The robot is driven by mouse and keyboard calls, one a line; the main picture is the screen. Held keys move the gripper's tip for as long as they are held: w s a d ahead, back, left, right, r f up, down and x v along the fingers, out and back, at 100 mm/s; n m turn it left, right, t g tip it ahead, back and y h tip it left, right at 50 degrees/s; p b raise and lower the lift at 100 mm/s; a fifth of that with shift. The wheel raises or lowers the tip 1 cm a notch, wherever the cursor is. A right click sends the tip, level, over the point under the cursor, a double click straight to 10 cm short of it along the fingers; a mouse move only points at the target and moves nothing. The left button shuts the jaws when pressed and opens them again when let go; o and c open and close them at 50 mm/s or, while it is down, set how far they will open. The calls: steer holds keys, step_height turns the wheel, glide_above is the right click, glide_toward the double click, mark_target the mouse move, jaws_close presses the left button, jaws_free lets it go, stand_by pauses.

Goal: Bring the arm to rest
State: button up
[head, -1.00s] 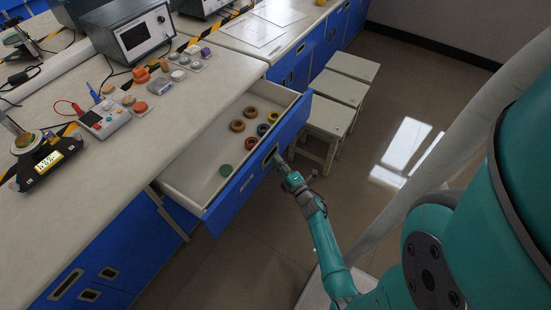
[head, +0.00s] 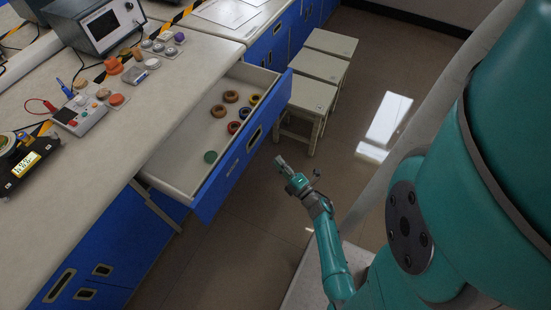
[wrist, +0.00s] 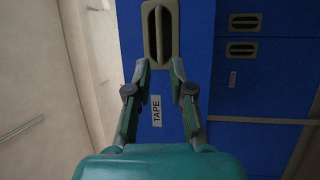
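My gripper (head: 281,163) hangs in front of the open drawer (head: 178,170), apart from its blue front, in the head view. In the wrist view its two fingers (wrist: 160,75) are spread with nothing between them. Past the fingertips is the drawer's recessed handle (wrist: 160,35), with a label reading TAPE (wrist: 156,111) below it. My teal arm reaches out from the lower right of the head view.
The bench top (head: 85,185) carries instruments and small parts. Stools (head: 308,98) stand right of the drawer. The floor (head: 255,265) left of my arm is clear.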

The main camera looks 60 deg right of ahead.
stand_by(0.3)
steer(key=s+a+r+m+y, duration=0.1)
steer(key=s+a+r+m, duration=0.15)
steer(key=a, duration=0.45)
steer(key=s+a+r+m, duration=0.2)
steer(key=a+r, duration=0.1)
steer(key=a, duration=0.4)
steer(key=s+a+r+m+y, duration=0.1)
steer(key=s+a+r+m, duration=0.15)
steer(key=a, duration=0.45)
steer(key=s+a+r+m+g+y, duration=0.1)
steer(key=s+a+r+m+y, duration=0.1)
steer(key=s+r, duration=0.4)
steer(key=s+a+r+m+g+y, duration=0.2)
steer(key=s+a+r, duration=0.4)
steer(key=r, duration=0.3)
steer(key=shift+a+r+m+g+y, duration=0.2)
steer(key=shift+a+m+g+y, duration=0.1)
steer(key=shift+a+m+y, duration=0.5)
